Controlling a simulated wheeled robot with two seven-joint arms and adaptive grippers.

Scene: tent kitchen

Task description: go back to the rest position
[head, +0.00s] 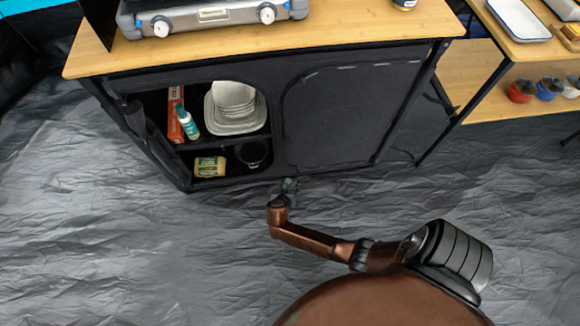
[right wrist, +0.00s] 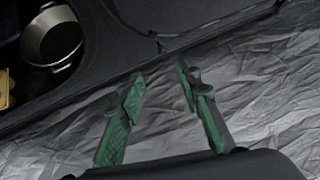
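My right gripper (head: 290,185) is low in front of the cabinet, near the foot of its closed right-hand panel in the head view. In the right wrist view its two green fingers (right wrist: 158,95) stand apart with only grey floor and the cabinet's dark lower edge between and beyond them. It is open and empty. My left arm and gripper do not show in either view.
The black cabinet (head: 345,110) has an open left side with plates (head: 235,103), a bottle (head: 187,123), a yellow box (head: 210,167) and a dark pot (head: 252,153). A stove (head: 210,16) stands on its wooden top. A shelf unit (head: 505,75) stands right. The grey floor (head: 110,250) is clear at left.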

